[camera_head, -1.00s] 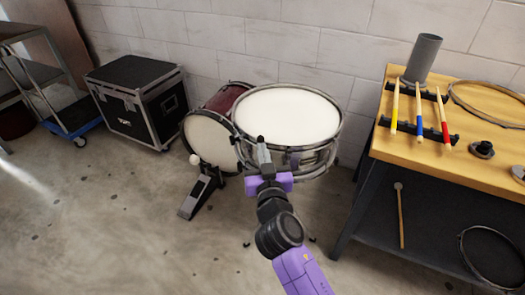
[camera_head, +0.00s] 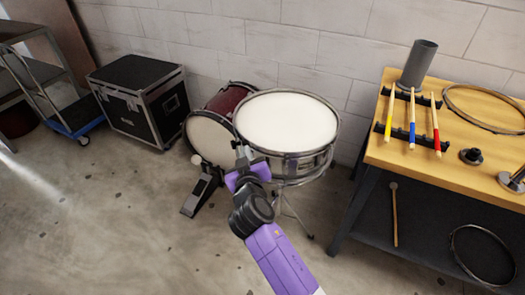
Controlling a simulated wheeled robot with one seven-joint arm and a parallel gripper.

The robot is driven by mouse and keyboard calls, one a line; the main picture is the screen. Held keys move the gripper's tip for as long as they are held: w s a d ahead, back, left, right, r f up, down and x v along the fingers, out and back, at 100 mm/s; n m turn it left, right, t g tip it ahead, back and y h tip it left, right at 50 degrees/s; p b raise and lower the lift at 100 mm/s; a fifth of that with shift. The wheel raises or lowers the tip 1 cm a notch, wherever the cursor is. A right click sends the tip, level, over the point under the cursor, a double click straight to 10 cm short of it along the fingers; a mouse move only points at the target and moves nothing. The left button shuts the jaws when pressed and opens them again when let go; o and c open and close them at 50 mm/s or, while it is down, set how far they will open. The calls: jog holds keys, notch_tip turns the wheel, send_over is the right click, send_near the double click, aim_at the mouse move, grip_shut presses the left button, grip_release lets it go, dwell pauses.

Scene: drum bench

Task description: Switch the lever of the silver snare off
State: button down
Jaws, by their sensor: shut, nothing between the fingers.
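The silver snare (camera_head: 314,163) stands on a thin-legged stand in the middle of the view, with its white head (camera_head: 287,121) facing up. My gripper (camera_head: 241,150) is shut and empty at the snare's front left side, close to its rim. I cannot tell whether the fingertips touch the drum.
A dark red bass drum (camera_head: 226,98) with a pedal (camera_head: 203,190) stands just left of the snare. A wooden bench (camera_head: 470,179) with drumsticks (camera_head: 412,118) is at right. A black case (camera_head: 138,98) stands at left. The floor in front is open.

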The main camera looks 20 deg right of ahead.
jog(key=shift+w+a+f+n+g+h+p, duration=0.2)
jog(key=shift+w+a+f+n+g, duration=0.1)
jog(key=shift+w+a+n+g, duration=0.2)
jog(key=shift+w+a+f+n+g+h+p, duration=0.15)
jog(key=shift+w+a+f+n+g, duration=0.2)
jog(key=shift+w+a, duration=0.2)
jog(key=shift+d, duration=0.1)
jog(key=shift+s+d+f, duration=0.1)
jog(key=shift+s+d, duration=0.4)
